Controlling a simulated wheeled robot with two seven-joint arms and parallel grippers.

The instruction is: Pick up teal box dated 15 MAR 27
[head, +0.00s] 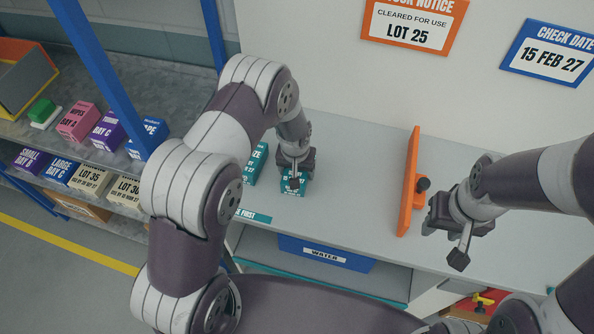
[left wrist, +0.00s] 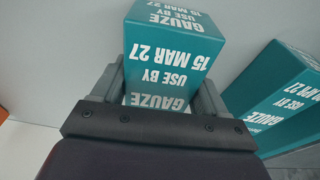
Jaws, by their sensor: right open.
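The teal gauze box (head: 293,187) stands on the grey counter under my left gripper (head: 294,172). In the left wrist view this teal box (left wrist: 172,50) shows white print, upside down, reading "GAUZE USE BY 15 MAR 27". The two fingers of my left gripper (left wrist: 158,95) lie close against its opposite sides, shut on it. A second teal box (head: 256,165) stands to its left, partly hidden by my left arm; in the left wrist view this second box (left wrist: 280,95) is at the right, its date partly cut off. My right gripper (head: 447,240) is open and empty at the right.
An orange upright panel (head: 410,185) stands on the counter between the grippers. A blue bin marked WATER (head: 325,253) sits below the counter. Several pink, purple, blue and cream boxes fill the left shelves, behind a blue post (head: 100,70).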

